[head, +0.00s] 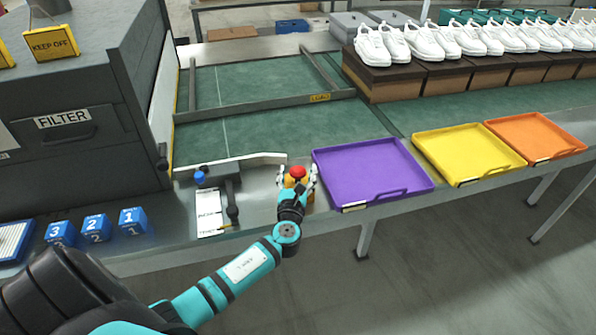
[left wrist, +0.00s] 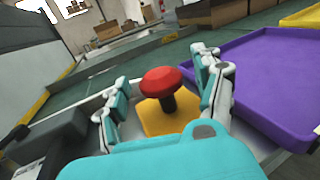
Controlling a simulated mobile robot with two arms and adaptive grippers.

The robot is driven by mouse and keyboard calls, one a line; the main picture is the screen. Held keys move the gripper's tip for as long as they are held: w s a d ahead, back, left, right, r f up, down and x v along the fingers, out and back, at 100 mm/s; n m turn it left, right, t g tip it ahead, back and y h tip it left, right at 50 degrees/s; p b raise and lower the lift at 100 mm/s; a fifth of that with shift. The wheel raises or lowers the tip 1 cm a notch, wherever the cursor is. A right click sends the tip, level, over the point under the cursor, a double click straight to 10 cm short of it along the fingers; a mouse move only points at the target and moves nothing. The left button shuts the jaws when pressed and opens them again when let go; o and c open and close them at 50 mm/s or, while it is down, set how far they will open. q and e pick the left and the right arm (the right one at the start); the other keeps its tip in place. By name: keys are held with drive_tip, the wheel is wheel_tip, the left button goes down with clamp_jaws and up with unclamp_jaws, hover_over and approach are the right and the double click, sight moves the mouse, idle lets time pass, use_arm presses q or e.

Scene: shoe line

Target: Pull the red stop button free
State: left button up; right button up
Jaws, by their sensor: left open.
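The red stop button (head: 298,171) has a mushroom-shaped head on a dark stem. It stands on a yellow box (left wrist: 160,118) beside the purple tray. In the left wrist view the red button (left wrist: 160,82) is in the middle, between my gripper's fingers. My left gripper (head: 297,178) is open, with one finger on each side of the button. In the left wrist view the fingers of my left gripper (left wrist: 160,95) look apart from the red head. My right gripper is not in view.
A purple tray (head: 326,164) lies close to the right of the button, with yellow (head: 466,183) and orange (head: 548,157) trays beyond. A small black device with a blue knob (head: 200,177) and a paper sheet (head: 209,213) are to the left. Numbered blue blocks (head: 96,228) stand farther left.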

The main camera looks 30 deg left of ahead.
use_arm(q)
drive_tip(key=v, duration=1.1)
